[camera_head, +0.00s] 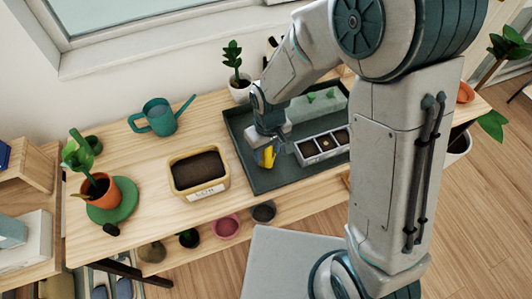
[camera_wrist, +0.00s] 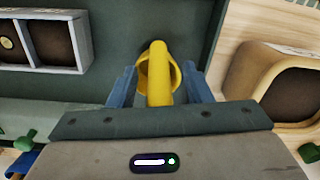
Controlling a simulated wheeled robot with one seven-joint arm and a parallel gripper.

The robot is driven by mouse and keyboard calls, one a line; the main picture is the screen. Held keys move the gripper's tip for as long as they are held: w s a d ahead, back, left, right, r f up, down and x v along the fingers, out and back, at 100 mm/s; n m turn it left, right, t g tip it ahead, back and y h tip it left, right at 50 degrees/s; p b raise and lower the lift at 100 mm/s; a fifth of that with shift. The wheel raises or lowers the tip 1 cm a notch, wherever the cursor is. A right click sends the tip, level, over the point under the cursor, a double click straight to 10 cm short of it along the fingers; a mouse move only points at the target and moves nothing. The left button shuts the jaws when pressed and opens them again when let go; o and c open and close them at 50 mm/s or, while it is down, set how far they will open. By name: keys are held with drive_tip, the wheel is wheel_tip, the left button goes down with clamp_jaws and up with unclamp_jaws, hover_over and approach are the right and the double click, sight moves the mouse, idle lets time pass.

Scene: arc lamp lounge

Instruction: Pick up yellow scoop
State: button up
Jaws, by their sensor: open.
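The yellow scoop (camera_head: 267,157) lies in the dark green-grey tray (camera_head: 270,181) on the wooden bench, left of the white compartment box. In the wrist view the scoop (camera_wrist: 158,85) shows its rounded bowl at the top and its handle running down towards the gripper's palm. My gripper (camera_wrist: 160,68) is open, with one blue-grey finger on each side of the scoop and a visible gap on both sides. In the head view my gripper (camera_head: 265,144) is pointed down just over the scoop and hides part of it.
The white compartment box (camera_head: 322,147) with soil is close on the right. A yellow soil tub (camera_head: 199,173) stands left of the tray. A teal watering can (camera_head: 161,117), a small potted plant (camera_head: 240,88) and an orange pot (camera_head: 104,192) stand further off.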

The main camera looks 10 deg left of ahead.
clamp_jaws()
drive_tip(key=shift+r, duration=0.1)
drive_tip(key=shift+r, duration=0.4)
wheel_tip(320, 180, up, 3)
drive_tip(key=shift+d+r+b, duration=0.15)
drive_tip(key=shift+r+b, duration=0.05)
drive_tip(key=shift+b, duration=0.15)
drive_tip(key=w+d+r, duration=0.1)
drive_tip(key=d+r, duration=0.2)
drive_tip(key=d, duration=0.2)
drive_tip(key=w+d+r+b, duration=0.1)
drive_tip(key=d+r, duration=0.2)
drive_tip(key=d, duration=0.3)
drive_tip(key=shift+w+r, duration=0.25)
drive_tip(key=shift+r, duration=0.1)
